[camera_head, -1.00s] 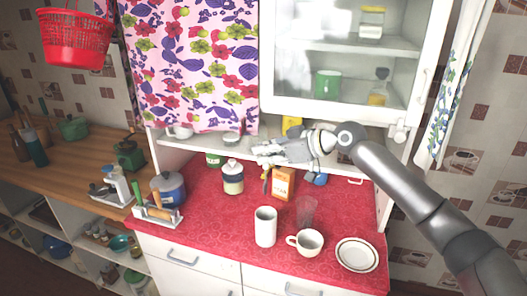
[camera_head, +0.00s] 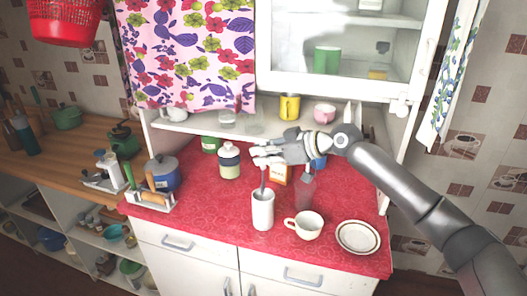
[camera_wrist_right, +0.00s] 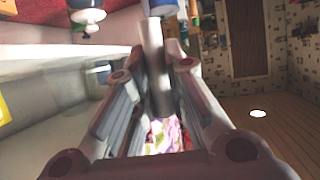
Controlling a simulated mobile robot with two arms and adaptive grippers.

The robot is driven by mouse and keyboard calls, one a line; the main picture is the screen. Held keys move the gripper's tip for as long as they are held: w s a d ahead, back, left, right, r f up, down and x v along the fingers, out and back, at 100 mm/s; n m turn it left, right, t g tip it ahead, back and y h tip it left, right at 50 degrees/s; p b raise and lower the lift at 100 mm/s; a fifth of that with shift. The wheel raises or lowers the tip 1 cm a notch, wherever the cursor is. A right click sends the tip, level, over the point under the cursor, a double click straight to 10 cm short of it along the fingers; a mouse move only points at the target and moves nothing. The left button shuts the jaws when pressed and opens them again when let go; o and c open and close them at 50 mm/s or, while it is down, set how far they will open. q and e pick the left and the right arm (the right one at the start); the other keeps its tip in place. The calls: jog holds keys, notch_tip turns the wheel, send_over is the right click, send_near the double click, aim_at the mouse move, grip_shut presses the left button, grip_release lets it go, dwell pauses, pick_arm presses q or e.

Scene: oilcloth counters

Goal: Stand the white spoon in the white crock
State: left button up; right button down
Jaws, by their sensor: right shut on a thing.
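The white crock (camera_head: 262,213) stands upright near the front middle of the red counter. My right gripper (camera_head: 266,156) is above it, with the arm coming in from the right. It is shut on the spoon (camera_head: 263,180), which looks grey in shadow and hangs nearly upright below the fingers. The spoon's lower end meets the crock's mouth in the picture; I cannot tell how far inside it is. In the right wrist view a pale, blurred shaft, seemingly the spoon (camera_wrist_right: 154,65), lies between the fingers (camera_wrist_right: 160,95). My left gripper is not in view.
A white cup (camera_head: 308,226) and a saucer (camera_head: 358,237) stand right of the crock. A lidded jar (camera_head: 229,162) stands behind left. The counter (camera_head: 212,215) left of the crock is clear.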

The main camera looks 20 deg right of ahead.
aim_at(263, 182)
jog(key=shift+f+b, duration=2)
jog(key=shift+f, duration=1.4)
jog(key=c, duration=1.4)
grip_release()
jog(key=v, duration=1.2)
jog(key=shift+s, duration=0.1)
jog(key=shift+f, duration=0.1)
